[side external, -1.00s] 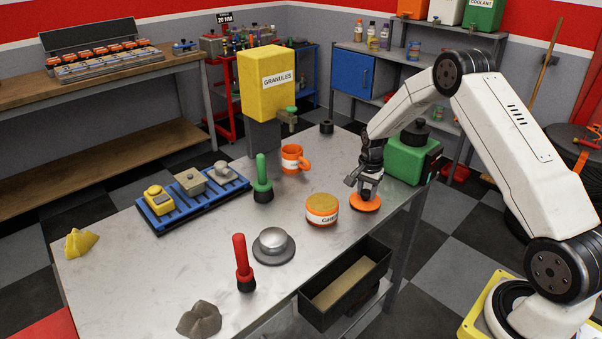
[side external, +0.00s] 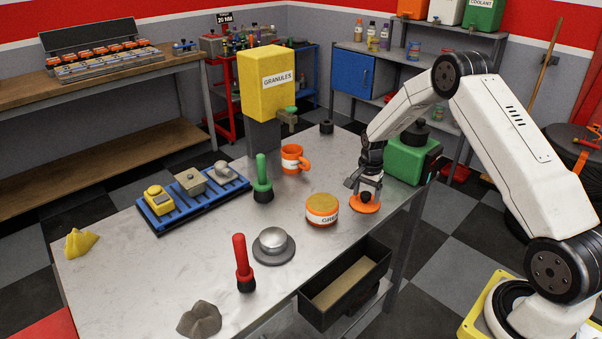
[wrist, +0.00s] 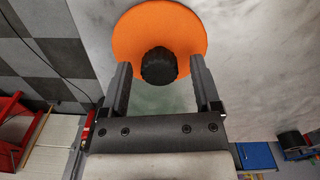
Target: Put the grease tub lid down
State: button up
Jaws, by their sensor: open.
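The grease tub lid (side external: 365,204) is an orange disc with a black knob. It lies flat on the metal table, right of the grease tub (side external: 322,210), which is white and orange and stands open with tan grease showing. My gripper (side external: 367,188) is just above the lid. In the wrist view my gripper (wrist: 160,85) is open, its two fingers on either side of the knob with gaps to it. The lid (wrist: 180,28) shows there beyond the fingertips, its upper edge cut off by the frame.
An orange mug (side external: 293,158) stands behind the tub, and a green canister (side external: 412,160) stands close behind my gripper. A black open bin (side external: 345,285) hangs at the table's front edge.

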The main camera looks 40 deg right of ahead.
aim_at(366, 193)
notch_tip(366, 193, up, 12)
jog(key=shift+r, duration=0.15)
dwell(0.6)
dwell(0.5)
jog(key=s+a+r+n+t, duration=0.2)
jog(key=s+a+n, duration=1.3)
jog(key=s+a, duration=0.4)
jog(key=a, duration=0.3)
jog(key=shift+n+t, duration=0.3)
jog(key=shift+n, duration=0.1)
